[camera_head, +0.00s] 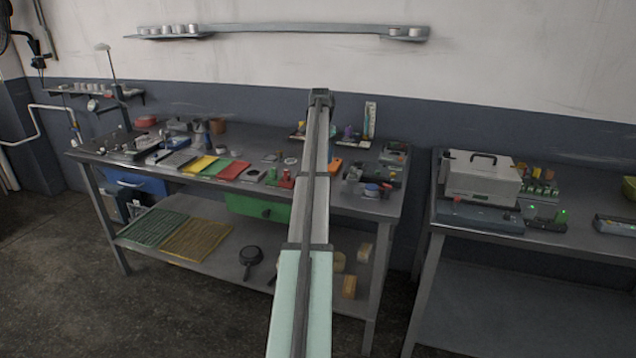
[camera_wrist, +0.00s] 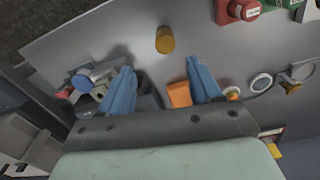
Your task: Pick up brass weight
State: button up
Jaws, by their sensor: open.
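The brass weight (camera_wrist: 165,40) is a small yellow-gold cylinder on the grey bench top in the wrist view. My gripper (camera_wrist: 159,65) is open, with its two blue fingers apart and nothing between them. The weight lies beyond the fingertips, roughly in line with the gap between them, and is not touched. In the head view I cannot make out the weight or my fingers; my arm covers the middle of the bench.
An orange block (camera_wrist: 179,94) is near the right finger. A blue-topped device (camera_wrist: 82,80) lies left of the left finger. A red button box (camera_wrist: 240,10) is at the upper right. The bench top (camera_wrist: 110,30) around the weight is clear.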

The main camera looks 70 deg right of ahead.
notch_tip(320, 180, down, 4)
jog(key=shift+f, duration=0.2)
jog(key=shift+w+a+f, duration=0.1)
jog(key=shift+w+f, duration=0.15)
jog(key=shift+f, duration=1.1)
jog(key=shift+w+f, duration=0.2)
jog(key=shift+f, duration=1.1)
jog(key=shift+c, duration=0.4)
jog(key=c, duration=1.1)
